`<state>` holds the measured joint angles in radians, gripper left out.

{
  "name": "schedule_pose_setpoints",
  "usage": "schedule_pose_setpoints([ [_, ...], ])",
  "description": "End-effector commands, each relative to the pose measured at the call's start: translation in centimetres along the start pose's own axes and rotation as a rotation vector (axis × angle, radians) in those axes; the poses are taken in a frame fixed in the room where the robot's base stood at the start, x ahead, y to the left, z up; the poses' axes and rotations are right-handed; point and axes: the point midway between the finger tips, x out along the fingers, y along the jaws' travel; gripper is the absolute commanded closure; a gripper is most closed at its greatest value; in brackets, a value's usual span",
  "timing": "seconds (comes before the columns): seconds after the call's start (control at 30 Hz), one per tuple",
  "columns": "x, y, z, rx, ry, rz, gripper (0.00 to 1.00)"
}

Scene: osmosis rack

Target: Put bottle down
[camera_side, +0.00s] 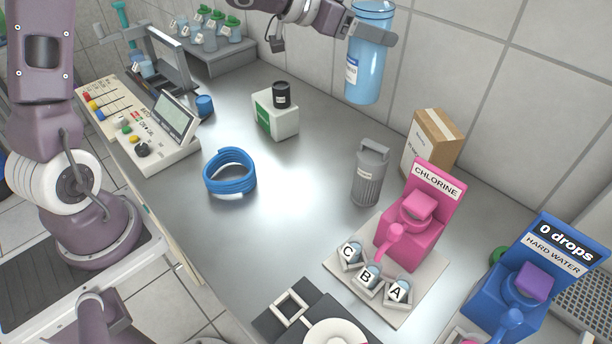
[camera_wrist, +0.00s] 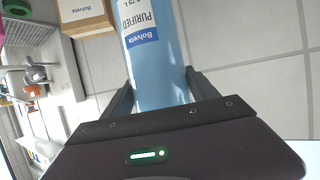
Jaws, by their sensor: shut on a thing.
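A tall translucent blue bottle (camera_side: 366,72) with a white label is held upright in the air above the back of the metal bench. My gripper (camera_side: 375,33) is shut around its upper part, at the top of the side view. In the wrist view the bottle (camera_wrist: 158,60) lies between the two dark fingers of my gripper (camera_wrist: 158,92). Its label reads "Bolveta PURIFIED". The bottle's base is clear of the bench (camera_side: 290,190) in the side view. The bottle's far side is hidden.
A grey canister (camera_side: 371,175) and a cardboard box (camera_side: 433,140) stand right of centre. A pink chlorine dispenser (camera_side: 415,215) has cups A, B and C before it. A blue hose coil (camera_side: 230,172) and a white-green box (camera_side: 275,115) are left. The bench centre is clear.

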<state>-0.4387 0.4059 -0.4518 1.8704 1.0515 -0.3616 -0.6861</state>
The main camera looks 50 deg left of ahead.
Motion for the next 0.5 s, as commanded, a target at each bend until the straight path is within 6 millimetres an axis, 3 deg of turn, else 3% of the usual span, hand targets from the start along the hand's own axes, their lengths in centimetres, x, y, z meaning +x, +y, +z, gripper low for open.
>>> schedule_pose_setpoints([
  [0.27, -2.3, 3.7, -0.2, 0.082, 0.003, 0.19, 1.0],
  [0.5, -7.0, 9.1, 2.4, 0.199, 0.0, 0.484, 1.0],
])
